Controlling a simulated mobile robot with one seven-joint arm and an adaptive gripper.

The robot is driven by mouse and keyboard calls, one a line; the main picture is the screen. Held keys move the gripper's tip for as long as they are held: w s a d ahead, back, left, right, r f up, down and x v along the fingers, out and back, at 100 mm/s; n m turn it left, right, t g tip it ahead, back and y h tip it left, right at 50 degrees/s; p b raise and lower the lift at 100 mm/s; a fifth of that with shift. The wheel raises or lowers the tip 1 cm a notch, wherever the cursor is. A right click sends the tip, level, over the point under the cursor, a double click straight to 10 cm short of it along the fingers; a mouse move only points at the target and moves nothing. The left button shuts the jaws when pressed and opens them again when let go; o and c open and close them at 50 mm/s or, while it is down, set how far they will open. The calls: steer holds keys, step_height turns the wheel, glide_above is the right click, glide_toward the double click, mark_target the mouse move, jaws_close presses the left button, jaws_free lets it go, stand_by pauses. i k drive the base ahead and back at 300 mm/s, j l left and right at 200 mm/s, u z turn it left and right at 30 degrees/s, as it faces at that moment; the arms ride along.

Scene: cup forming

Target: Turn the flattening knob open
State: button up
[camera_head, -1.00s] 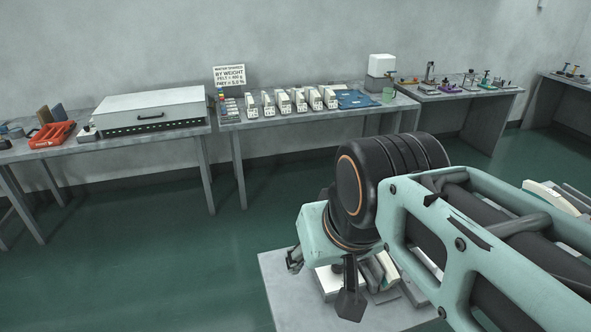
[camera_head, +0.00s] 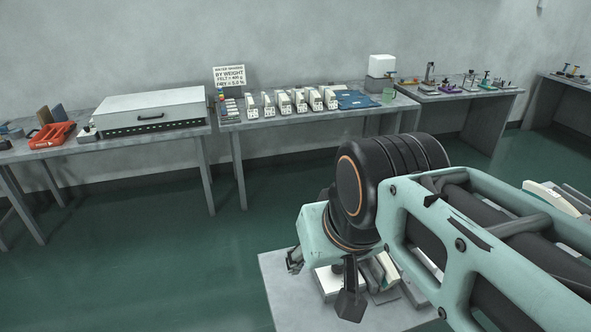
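I cannot make out the flattening knob in the head view. My arm covers much of the small grey table (camera_head: 281,283) at the lower middle, and the knob may be hidden behind it. My gripper (camera_head: 349,305) shows only in part, as a dark finger pointing down below the wrist, over the table. Its fingertips are not clear enough to tell whether it is open, shut or holding something. A white block-like part (camera_head: 327,279) and a pale angled part (camera_head: 388,268) show on the table beside the gripper, partly covered.
Behind stand long grey tables. They hold a pale lidded box (camera_head: 152,108), an orange rack (camera_head: 51,135), a row of white devices (camera_head: 284,103), a sign (camera_head: 230,76), a blue mat (camera_head: 357,99) and a white box unit (camera_head: 381,66). The green floor between is clear.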

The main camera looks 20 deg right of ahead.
mark_target(338, 268)
steer(key=z, duration=0.8)
steer(key=u, duration=0.25)
steer(key=i+l+u, duration=0.1)
